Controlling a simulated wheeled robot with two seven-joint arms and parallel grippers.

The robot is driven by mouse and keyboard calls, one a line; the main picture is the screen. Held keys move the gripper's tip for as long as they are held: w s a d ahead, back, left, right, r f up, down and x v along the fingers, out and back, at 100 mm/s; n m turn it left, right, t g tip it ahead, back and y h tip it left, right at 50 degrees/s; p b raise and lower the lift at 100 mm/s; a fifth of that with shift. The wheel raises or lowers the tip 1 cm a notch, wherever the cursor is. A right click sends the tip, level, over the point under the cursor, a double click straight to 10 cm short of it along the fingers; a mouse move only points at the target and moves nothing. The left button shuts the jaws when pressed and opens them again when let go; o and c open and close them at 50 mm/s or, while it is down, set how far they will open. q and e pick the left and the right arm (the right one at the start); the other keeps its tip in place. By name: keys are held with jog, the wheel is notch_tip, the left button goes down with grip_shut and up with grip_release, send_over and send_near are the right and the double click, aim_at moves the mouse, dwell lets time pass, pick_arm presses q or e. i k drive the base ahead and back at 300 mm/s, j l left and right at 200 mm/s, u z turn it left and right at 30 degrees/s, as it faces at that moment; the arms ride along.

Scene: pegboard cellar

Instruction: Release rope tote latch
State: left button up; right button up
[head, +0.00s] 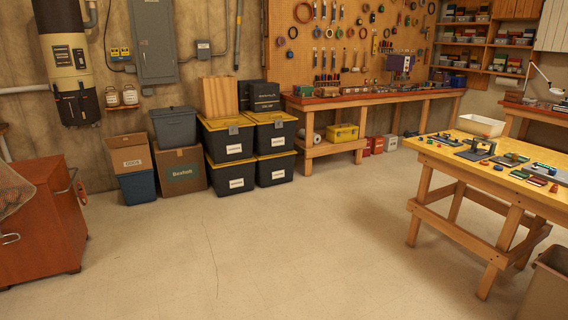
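Dark totes with yellow lids stand against the back wall in two stacks, each two high. The upper left tote (218,137) has a grey latch (234,130) at its front top edge, and the upper right tote (264,133) has a similar latch (278,123). Below them are the lower left tote (217,175) and the lower right tote (263,167). Each has a white label on its front, too small to read, so I cannot tell which is the rope tote. The lids look closed. Neither of my grippers is in view.
Cardboard boxes (180,169) and a grey bin (174,127) stand left of the totes. A long workbench (376,98) is to their right. A wooden table (458,155) fills the right foreground, an orange cabinet (40,215) the left. The floor (290,250) between is clear.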

aim_at(279, 123)
jog(key=i, duration=5.25)
jog(key=i+u, duration=0.1)
jog(key=i, duration=0.55)
jog(key=i+l+u, duration=0.1)
jog(key=i, duration=0.55)
jog(key=i+l+u, duration=0.1)
jog(key=i, duration=0.5)
jog(key=l, duration=0.1)
